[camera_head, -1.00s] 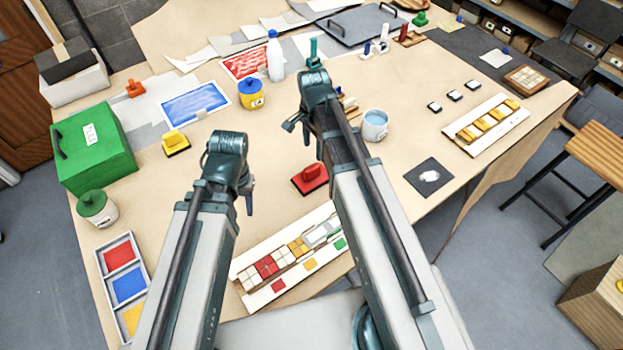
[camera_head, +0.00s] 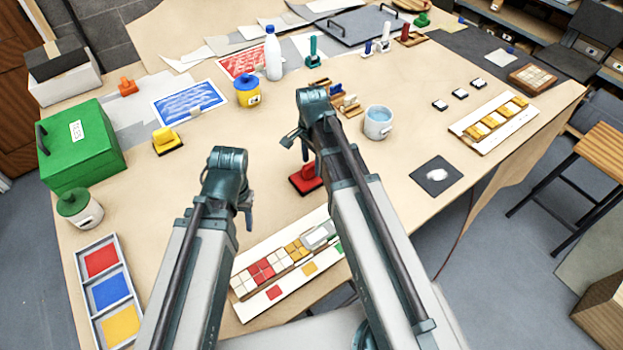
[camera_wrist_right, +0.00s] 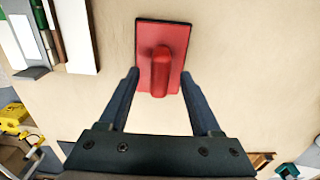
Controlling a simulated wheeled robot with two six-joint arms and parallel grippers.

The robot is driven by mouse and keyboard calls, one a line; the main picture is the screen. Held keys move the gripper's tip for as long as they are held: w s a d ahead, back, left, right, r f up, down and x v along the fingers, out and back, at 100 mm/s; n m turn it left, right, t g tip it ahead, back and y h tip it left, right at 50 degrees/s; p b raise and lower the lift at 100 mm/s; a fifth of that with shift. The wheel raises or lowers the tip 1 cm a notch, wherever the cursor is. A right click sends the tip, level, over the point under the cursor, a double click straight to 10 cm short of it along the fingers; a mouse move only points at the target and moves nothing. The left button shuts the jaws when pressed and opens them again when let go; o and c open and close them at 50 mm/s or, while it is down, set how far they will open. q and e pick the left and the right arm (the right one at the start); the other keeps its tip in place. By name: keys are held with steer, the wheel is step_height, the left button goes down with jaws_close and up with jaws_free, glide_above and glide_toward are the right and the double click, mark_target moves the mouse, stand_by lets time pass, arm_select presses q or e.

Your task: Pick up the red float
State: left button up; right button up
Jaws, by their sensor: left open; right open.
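The red float (camera_head: 301,182) lies flat on the table near the middle, partly hidden behind my right arm in the head view. In the right wrist view, its red plate and raised handle (camera_wrist_right: 161,70) show at the top centre. My right gripper (camera_head: 297,146) is above the float, pointing down. In the right wrist view, the open right gripper (camera_wrist_right: 159,76) has one finger on each side of the handle's near end; I cannot tell how far above it they are. My left gripper (camera_head: 245,203) is open and empty, left of the float over the table.
A long tile panel (camera_head: 285,266) lies in front of the float. A blue-water bucket (camera_head: 377,124) stands to its right and a yellow float (camera_head: 167,141) to the left. A colour tray (camera_head: 79,264) lies at front left. The table around the red float is mostly clear.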

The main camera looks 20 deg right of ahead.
arm_select(q)
step_height(320, 180, down, 3)
steer(key=shift+b, duration=0.95)
arm_select(e)
step_height(320, 180, down, 3)
steer(key=shift+r, duration=0.1)
arm_select(q)
steer(key=shift+r, duration=0.1)
arm_select(e)
jaws_close()
